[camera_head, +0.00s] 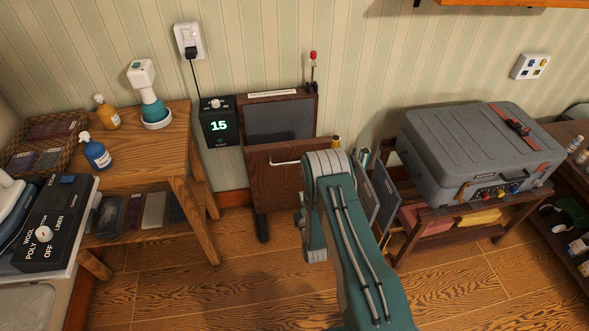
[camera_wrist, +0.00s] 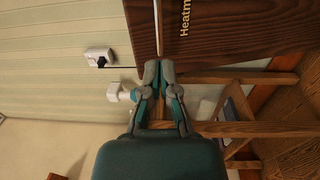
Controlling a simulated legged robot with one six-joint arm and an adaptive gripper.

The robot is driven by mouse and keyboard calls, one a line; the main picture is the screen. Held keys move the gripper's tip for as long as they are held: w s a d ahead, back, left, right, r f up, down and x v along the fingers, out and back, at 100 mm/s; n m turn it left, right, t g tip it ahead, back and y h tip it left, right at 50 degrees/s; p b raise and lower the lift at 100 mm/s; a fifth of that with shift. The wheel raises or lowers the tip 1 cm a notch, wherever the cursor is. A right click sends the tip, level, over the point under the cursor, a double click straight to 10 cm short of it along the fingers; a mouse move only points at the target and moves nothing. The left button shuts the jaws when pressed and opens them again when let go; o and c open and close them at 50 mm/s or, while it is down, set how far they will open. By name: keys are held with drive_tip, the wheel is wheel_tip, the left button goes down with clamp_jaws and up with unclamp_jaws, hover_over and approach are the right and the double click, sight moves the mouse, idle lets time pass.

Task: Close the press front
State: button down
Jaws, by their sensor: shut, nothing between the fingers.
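The press front (camera_head: 275,188) is a dark wood panel with a pale bar handle (camera_head: 286,162). It leans forward from the press's back frame (camera_head: 279,121), with a gap between them at the top, so it stands open. In the wrist view, the front (camera_wrist: 215,30) fills the upper right and shows part of a "Heatm" label. My gripper (camera_wrist: 159,68) is shut and empty, its tips by the panel's edge and close to the end of the handle (camera_wrist: 156,28). I cannot tell if they touch.
A lit display reading 15 (camera_head: 218,126) is on the wall left of the press. A wooden table (camera_head: 150,165) with bottles stands left. Upright boards (camera_head: 384,190) and a grey case (camera_head: 470,145) on a low rack stand right. The floor in front is clear.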

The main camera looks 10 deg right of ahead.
drive_tip(key=w, duration=1.2)
drive_tip(key=shift+w+r, duration=0.35)
drive_tip(key=shift+r, duration=0.05)
drive_tip(key=shift+r, duration=0.1)
